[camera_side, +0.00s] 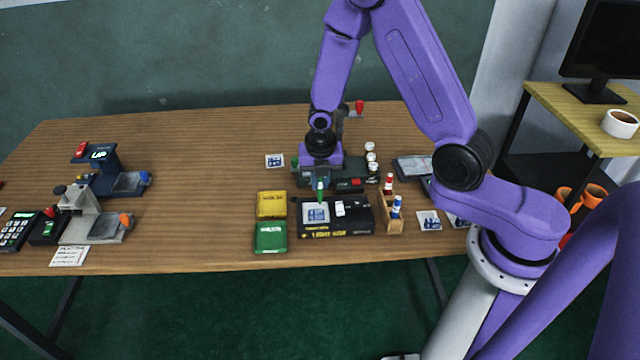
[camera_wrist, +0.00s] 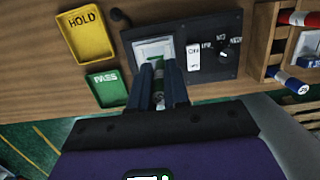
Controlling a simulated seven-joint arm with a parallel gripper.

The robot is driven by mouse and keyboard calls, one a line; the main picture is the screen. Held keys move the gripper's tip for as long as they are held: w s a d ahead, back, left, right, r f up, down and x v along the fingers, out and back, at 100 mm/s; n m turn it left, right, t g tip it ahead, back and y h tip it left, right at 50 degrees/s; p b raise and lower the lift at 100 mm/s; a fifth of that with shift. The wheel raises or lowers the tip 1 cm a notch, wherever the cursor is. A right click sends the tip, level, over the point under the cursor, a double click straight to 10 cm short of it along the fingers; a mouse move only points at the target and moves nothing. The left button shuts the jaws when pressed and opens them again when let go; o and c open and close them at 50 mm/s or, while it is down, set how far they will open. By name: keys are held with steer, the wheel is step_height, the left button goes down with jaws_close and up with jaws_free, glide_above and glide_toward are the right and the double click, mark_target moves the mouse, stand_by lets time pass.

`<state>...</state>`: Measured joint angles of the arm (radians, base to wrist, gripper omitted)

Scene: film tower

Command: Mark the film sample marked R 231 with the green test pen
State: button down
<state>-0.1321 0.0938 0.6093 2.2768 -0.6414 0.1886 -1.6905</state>
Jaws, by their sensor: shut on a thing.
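My gripper (camera_side: 320,179) is shut on the green test pen (camera_side: 320,190) and holds it upright, tip down. The pen is above a film sample (camera_side: 316,213) that lies on the left part of a black box (camera_side: 350,226). In the wrist view, my gripper (camera_wrist: 158,72) has the pen (camera_wrist: 158,97) between its fingers. The film sample (camera_wrist: 152,49) is partly hidden behind the fingertips there. I cannot read its mark, and I cannot tell whether the pen tip touches it.
Yellow HOLD (camera_side: 271,204) and green PASS (camera_side: 270,237) trays stand left of the box. A wooden rack (camera_side: 391,222) with red and blue pens stands right. Other cards lie at the back left (camera_side: 275,160) and right (camera_side: 428,220). Instruments stand at the far left; the table between is clear.

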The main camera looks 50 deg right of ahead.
steer(key=shift+r, duration=2.5)
steer(key=shift+d, duration=0.1)
